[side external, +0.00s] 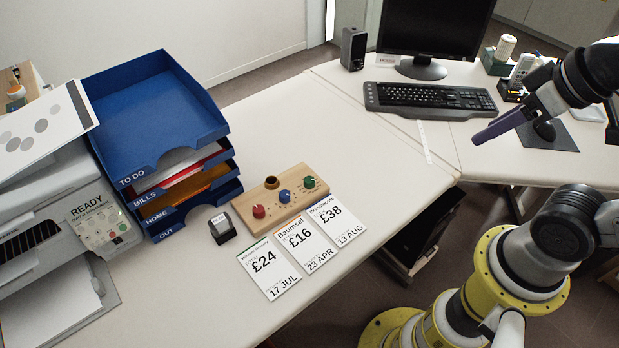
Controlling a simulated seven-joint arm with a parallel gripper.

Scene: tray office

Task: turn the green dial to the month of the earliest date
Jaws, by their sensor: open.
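The green dial (309,183) is the rightmost knob on a wooden block (268,209) in the middle of the desk. A blue dial (284,196) and a red dial (259,212) sit to its left. The dial markings are too small to read. Three white cards lie flat in front of the block: £24 with 17 JUL (268,268), £16 with 23 APR (305,242), and £38 with 13 AUG (337,220). My gripper (480,137) is open and empty in the air at the upper right, well away from the dial.
A stack of blue trays (155,113) and a small dark stamp block (222,228) stand left of the wooden block. A dark round-topped item (271,182) is at its back edge. Keyboard (430,98) and monitor are behind. Desk right of the block is clear.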

